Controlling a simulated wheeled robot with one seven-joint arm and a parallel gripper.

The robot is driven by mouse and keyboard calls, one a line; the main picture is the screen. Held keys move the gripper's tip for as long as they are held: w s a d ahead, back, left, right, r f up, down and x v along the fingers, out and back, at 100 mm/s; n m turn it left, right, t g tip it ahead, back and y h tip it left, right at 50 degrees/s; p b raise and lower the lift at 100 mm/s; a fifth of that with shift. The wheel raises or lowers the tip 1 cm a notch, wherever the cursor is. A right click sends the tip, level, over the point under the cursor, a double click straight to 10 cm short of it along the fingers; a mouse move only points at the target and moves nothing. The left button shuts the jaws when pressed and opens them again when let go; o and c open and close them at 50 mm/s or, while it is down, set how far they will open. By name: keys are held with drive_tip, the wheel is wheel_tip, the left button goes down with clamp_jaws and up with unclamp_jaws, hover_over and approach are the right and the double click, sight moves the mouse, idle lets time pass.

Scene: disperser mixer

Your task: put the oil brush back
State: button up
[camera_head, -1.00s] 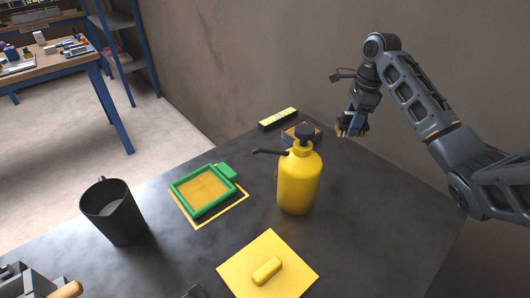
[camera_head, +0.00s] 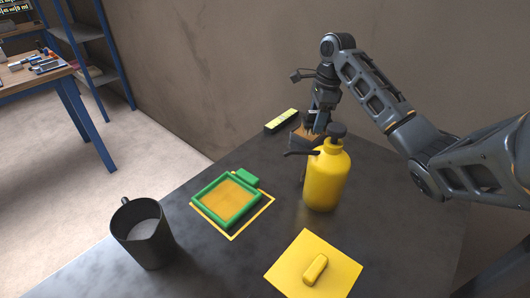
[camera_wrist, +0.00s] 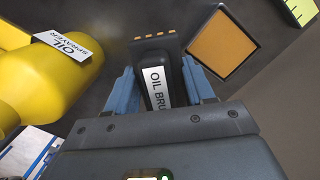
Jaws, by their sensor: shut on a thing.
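The oil brush (camera_wrist: 154,45) is dark, with a white "OIL BRU…" label and small orange tips along its far edge. In the wrist view my gripper (camera_wrist: 157,72) is shut on it, one blue-grey finger on each side of the handle. An orange square with a dark border (camera_wrist: 222,46) lies just right of the brush head, apart from it in that view. In the head view my gripper (camera_head: 309,132) is low at the back of the table, behind the sprayer. The brush is hard to make out there, and its height above the table cannot be told.
A yellow oil sprayer (camera_head: 327,182) stands close in front of my gripper; it also fills the left of the wrist view (camera_wrist: 42,85). A black-and-yellow block (camera_head: 281,121) lies behind.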

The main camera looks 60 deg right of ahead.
drive_tip(key=w+a+f, duration=0.1)
drive_tip(key=w+f, duration=0.1)
drive_tip(key=w, duration=0.1)
drive_tip(key=w+a+f, duration=0.1)
drive_tip(key=w+f, duration=0.1)
drive_tip(key=w, duration=0.2)
drive_tip(key=w+a+f+p, duration=0.1)
drive_tip(key=w+f, duration=0.1)
drive_tip(key=w, duration=0.1)
drive_tip(key=shift+w+a+f, duration=0.25)
drive_tip(key=shift+w+f, duration=0.05)
drive_tip(key=shift+w+f+p, duration=0.1)
drive_tip(key=shift+f+p, duration=0.2)
drive_tip(key=shift+f, duration=1.8)
drive_tip(key=o, duration=0.9)
drive_tip(key=shift+f, duration=0.1)
drive_tip(key=r, duration=0.8)
drive_tip(key=s+r+b, duration=0.1)
drive_tip(key=r, duration=0.3)
drive_tip(key=shift+s+d+r, duration=0.1)
drive_tip(key=shift+d, duration=0.25)
